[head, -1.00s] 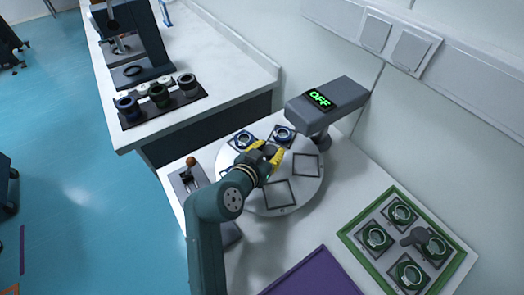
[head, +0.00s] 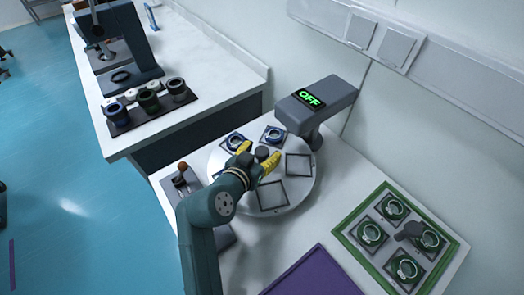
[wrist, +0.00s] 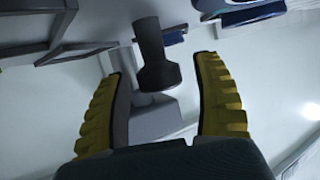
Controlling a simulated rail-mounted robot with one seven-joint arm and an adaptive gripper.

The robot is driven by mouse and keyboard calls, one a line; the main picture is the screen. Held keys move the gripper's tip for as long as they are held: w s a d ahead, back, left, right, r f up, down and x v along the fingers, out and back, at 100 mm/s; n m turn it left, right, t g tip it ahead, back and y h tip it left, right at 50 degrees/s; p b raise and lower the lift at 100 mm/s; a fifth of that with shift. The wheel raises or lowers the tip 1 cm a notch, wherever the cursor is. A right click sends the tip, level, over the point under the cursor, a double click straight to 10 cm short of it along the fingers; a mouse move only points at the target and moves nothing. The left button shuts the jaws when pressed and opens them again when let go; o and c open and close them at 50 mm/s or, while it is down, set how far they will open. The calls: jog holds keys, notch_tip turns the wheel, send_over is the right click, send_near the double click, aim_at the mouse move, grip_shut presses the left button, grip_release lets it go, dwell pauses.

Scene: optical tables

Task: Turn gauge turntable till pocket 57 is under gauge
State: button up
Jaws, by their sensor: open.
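The gauge turntable (head: 301,190) is a pale round disc with square pockets. Two pockets at its back hold blue-ringed parts (head: 235,141) (head: 273,134); two others, at the right (head: 298,165) and front (head: 272,195), look empty. Pocket numbers are not readable. The grey gauge (head: 335,95), with a green "OFF" display, overhangs the disc's back right. My gripper (head: 257,155) is open above the disc's middle, its yellow fingers on either side of a dark central knob (head: 263,152). In the wrist view the knob (wrist: 158,65) stands between the fingers, apart from both. My arm hides the disc's front left.
A small lever box with an orange knob (head: 182,167) stands left of the disc. A green tray (head: 345,238) with several green-ringed parts is at the right. A purple mat (head: 315,275) lies in front. A side bench (head: 210,75) holds dark cups.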

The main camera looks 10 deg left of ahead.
jog(key=v, duration=1.1)
jog(key=shift+s, duration=0.35)
